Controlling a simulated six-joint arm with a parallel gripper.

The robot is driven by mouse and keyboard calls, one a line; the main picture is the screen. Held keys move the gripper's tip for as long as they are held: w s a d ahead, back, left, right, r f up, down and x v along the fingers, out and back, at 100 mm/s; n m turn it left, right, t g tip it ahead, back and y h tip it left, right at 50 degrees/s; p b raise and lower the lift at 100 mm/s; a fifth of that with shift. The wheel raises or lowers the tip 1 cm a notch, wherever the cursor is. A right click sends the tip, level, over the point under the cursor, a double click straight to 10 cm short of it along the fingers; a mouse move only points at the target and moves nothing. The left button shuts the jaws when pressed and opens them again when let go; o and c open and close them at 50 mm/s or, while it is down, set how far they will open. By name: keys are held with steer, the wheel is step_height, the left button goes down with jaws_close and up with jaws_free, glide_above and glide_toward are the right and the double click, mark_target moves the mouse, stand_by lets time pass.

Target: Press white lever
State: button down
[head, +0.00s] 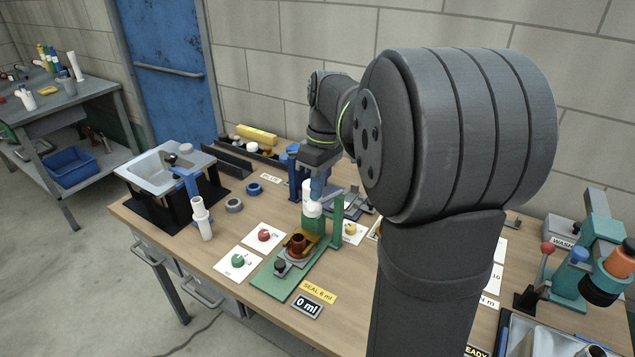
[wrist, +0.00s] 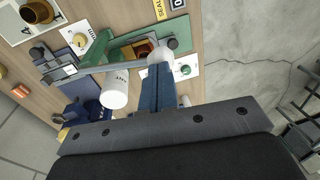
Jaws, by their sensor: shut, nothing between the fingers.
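The white lever's rounded end (head: 312,209) shows just below my gripper (head: 317,192), over the green stand in the head view. In the wrist view the white rounded end (wrist: 160,56) lies right at the fingertips of my gripper (wrist: 155,68). The blue fingers are shut together with nothing between them. I cannot tell whether they touch the white part. A white cylinder (wrist: 115,90) stands beside the fingers. A brown cup (head: 298,244) sits on the green base (head: 277,282) below. My fingers partly hide the lever in the head view.
A display reading 0 ml (head: 307,306) and a yellow SEAL 6 ml label (head: 319,292) lie in front of the green base. Cards with a red knob (head: 264,235) and a green knob (head: 238,260) lie left. A sink (head: 166,169) stands farther left.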

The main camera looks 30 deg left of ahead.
steer(key=shift+f, duration=0.1)
steer(key=shift+s+f+t, duration=0.3)
steer(key=shift+s+t, duration=0.05)
steer(key=shift+t, duration=0.05)
step_height(320, 180, down, 8)
steer(key=s+t, duration=0.2)
steer(key=t, duration=0.3)
steer(key=shift+s, duration=0.3)
steer(key=shift+s+d+f, duration=0.1)
steer(key=shift+f, duration=0.15)
steer(key=shift+r, duration=0.1)
steer(key=s+v, duration=0.1)
steer(key=v, duration=1.3)
steer(key=shift+s, duration=0.15)
